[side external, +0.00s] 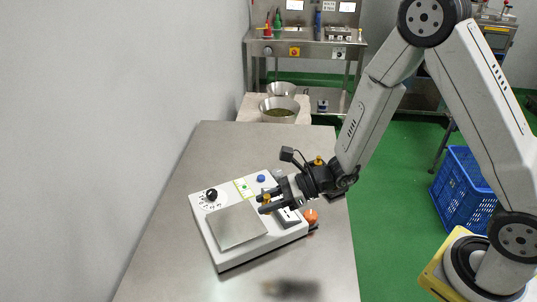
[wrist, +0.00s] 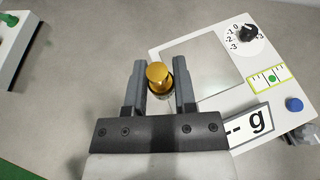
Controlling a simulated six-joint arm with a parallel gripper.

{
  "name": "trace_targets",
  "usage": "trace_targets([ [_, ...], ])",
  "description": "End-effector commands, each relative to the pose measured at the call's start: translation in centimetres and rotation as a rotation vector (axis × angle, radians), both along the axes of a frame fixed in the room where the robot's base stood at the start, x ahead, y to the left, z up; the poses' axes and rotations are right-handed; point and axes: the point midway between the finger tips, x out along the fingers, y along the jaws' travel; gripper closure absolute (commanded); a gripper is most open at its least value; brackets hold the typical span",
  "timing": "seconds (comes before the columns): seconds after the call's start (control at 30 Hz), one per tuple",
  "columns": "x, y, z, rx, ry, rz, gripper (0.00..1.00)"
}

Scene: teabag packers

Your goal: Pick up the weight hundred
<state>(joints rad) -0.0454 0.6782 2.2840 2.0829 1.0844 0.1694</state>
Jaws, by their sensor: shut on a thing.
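A small brass weight (wrist: 157,74) with a rounded top is between the two dark fingers of my gripper (wrist: 154,88) in the wrist view. My gripper is shut on it. In the side view my gripper (side external: 266,204) reaches in from the right over the white scale, with the brass weight (side external: 266,198) at its tips. I cannot read any marking on the weight. Its lower part is partly hidden by the fingers, and its exact height above the scale is unclear.
The white scale (side external: 209,243) has a square steel pan (side external: 236,226), a black knob (side external: 211,194) and a blue button (side external: 261,178). Its display (wrist: 252,125) shows dashes and "g". An orange object (side external: 311,216) is by its right edge. The steel table (side external: 175,270) is mostly clear around it.

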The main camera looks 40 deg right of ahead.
Motion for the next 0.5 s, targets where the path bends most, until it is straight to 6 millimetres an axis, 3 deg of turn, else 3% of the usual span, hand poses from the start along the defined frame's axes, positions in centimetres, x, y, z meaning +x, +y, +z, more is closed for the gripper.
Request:
trace_targets([
  [0.2, -2.5, -0.8, 1.2, 0.0, -0.002, -0.001, 1.0],
  [0.5, -3.8, -1.2, 1.8, 0.0, -0.002, -0.001, 1.0],
])
